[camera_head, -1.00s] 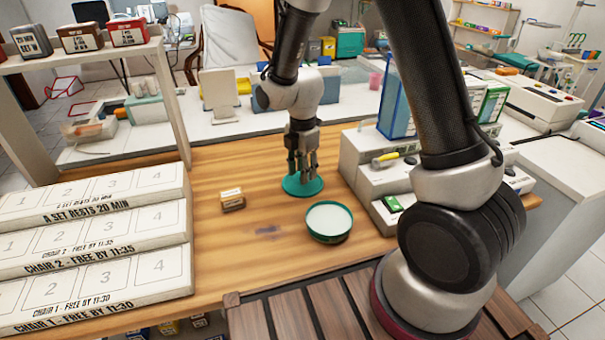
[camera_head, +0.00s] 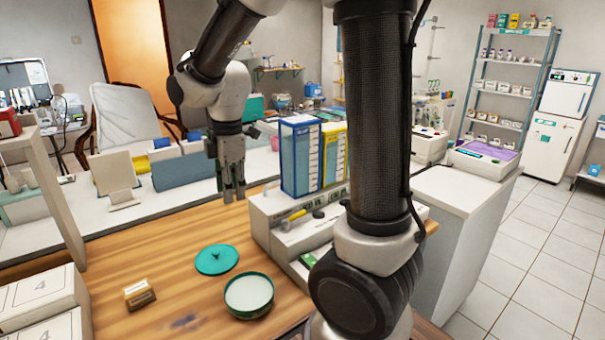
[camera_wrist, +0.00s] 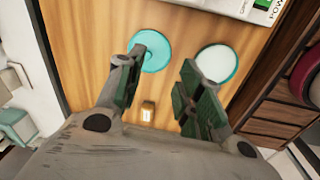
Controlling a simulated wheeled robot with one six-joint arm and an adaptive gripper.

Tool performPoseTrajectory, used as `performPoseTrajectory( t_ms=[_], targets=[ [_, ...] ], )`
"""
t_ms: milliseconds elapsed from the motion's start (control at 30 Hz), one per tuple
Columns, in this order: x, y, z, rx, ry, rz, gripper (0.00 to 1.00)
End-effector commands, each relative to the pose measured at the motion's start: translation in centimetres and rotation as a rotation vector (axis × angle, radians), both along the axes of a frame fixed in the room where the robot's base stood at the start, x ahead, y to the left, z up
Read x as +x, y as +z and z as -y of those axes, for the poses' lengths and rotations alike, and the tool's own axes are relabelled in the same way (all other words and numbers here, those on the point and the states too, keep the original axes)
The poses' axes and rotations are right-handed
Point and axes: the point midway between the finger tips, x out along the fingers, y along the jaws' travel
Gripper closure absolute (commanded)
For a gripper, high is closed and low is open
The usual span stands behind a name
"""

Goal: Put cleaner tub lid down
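The teal cleaner tub lid (camera_head: 217,259) lies flat on the wooden table, behind and left of the tub. The round cleaner tub (camera_head: 249,295) stands open beside it with a white inside. In the wrist view the lid (camera_wrist: 153,50) and the tub (camera_wrist: 218,64) show beyond my fingers, apart from each other. My gripper (camera_head: 233,195) hangs above the table, behind the lid and clear of it. In the wrist view my gripper (camera_wrist: 157,92) has its two fingers spread with nothing between them.
A small brown box (camera_head: 139,293) sits left of the tub. A white stepped stand (camera_head: 287,217) with blue and yellow racks stands to the right. White trays marked with numbers (camera_head: 40,300) are at the left. Bare wood (camera_head: 150,240) lies left of the lid.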

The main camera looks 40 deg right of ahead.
Motion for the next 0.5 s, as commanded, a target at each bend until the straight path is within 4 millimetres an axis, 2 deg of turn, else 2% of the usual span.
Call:
performPoseTrajectory(
  t_ms=[33,100,200,300,400,500],
  targets=[
    [-1.8,2.2,1.7,0.023,-0.149,0.038,0.63],
    [-4.7,4.5,3.7,0.061,-0.383,0.074,0.63],
    [-9.0,6.8,6.2,0.125,-0.708,0.122,0.63],
    [-12.9,8.0,8.0,0.193,-0.992,0.162,0.63],
    [-15.9,8.5,9.0,0.254,-1.21,0.189,0.63],
    [-17.8,8.6,9.6,0.296,-1.35,0.205,0.63]
  ],
)
